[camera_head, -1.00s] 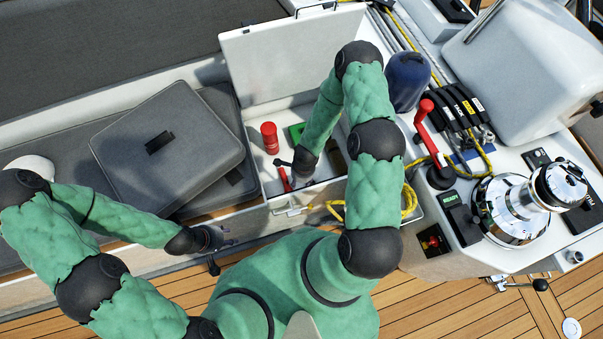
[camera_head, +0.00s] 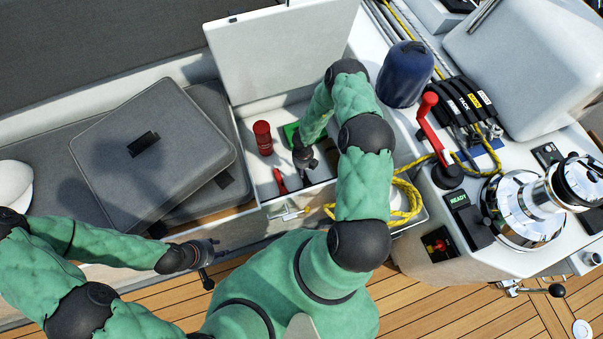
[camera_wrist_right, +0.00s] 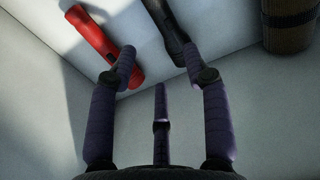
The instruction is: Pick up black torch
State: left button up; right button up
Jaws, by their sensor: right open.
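The black torch (camera_wrist_right: 168,24) lies on the pale floor of the open locker in the right wrist view, its near end between and just beyond my right fingertips. My right gripper (camera_wrist_right: 160,66) is open and empty, with its fingers spread over the locker floor. In the head view my right gripper (camera_head: 305,164) reaches down into the locker, and I cannot make out the torch there. My left gripper (camera_head: 212,262) is outside the locker, in front of the bench, with its fingers apart and nothing between them.
A red torch (camera_wrist_right: 92,38) lies left of the black one, and a brown cylinder (camera_wrist_right: 288,28) is at right. A red canister (camera_head: 263,138) and a green item (camera_head: 291,133) are in the locker (camera_head: 247,160). Its raised lid (camera_head: 280,50) stands behind. Yellow rope (camera_head: 405,198) lies at right.

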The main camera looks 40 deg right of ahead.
jog(key=shift+m, duration=0.3)
notch_tip(320, 180, down, 6)
jog(key=b, duration=0.2)
jog(key=shift+w+d+b, duration=0.1)
jog(key=shift+b, duration=0.2)
jog(key=shift+w+d+f+b, duration=0.1)
jog(key=shift+f+b, duration=0.7)
jog(key=shift+f, duration=0.45)
jog(key=shift+w+d+f+b, duration=0.1)
jog(key=shift+f+b, duration=0.7)
jog(key=shift+f, duration=0.45)
jog(key=shift+c, duration=0.6)
jog(key=c, duration=0.9)
